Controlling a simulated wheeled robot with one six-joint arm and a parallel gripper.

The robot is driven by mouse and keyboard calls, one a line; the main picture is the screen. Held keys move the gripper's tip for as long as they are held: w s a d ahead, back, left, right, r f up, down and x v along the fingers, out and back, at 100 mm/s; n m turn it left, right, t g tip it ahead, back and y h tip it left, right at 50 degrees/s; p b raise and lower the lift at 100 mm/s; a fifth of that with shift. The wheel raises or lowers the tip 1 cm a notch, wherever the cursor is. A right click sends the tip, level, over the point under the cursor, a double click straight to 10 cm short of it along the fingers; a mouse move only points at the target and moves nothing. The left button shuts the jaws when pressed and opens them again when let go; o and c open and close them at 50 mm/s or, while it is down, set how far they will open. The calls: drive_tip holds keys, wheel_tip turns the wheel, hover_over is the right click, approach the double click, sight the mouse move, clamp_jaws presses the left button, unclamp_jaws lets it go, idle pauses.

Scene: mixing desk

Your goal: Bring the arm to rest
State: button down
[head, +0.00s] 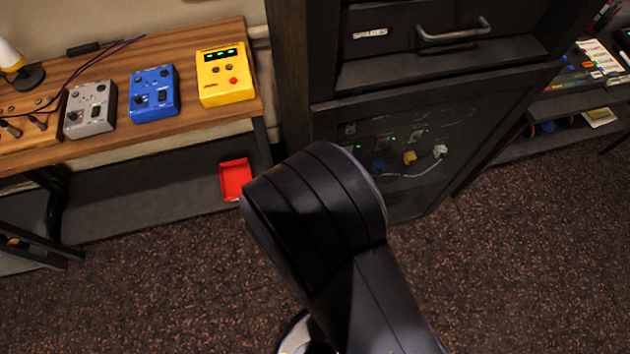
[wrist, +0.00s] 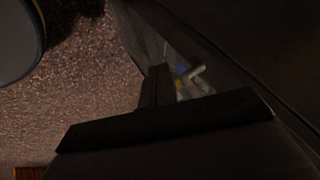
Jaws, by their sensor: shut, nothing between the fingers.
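My black arm (head: 325,215) rises from the bottom of the head view and bends in front of the dark cabinet. My gripper is hidden behind the arm in the head view. In the dim wrist view my gripper (wrist: 156,86) shows as dark narrow fingers, shut together with nothing between them. The speckled floor (wrist: 85,90) and the cabinet's glassy front (wrist: 205,50) lie beyond it.
The dark cabinet (head: 290,75) stands behind the arm. A wooden desk (head: 190,125) at left holds a yellow box (head: 225,85), a blue box (head: 153,108) and a grey box (head: 90,122). A red tray (head: 236,178) lies below. The floor at right (head: 530,260) is clear.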

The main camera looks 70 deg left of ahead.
drive_tip(key=v, duration=0.4)
drive_tip(key=shift+s+d+r, duration=0.15)
drive_tip(key=shift+d+r, duration=0.05)
drive_tip(key=shift+r, duration=0.1)
drive_tip(key=shift+f, duration=0.1)
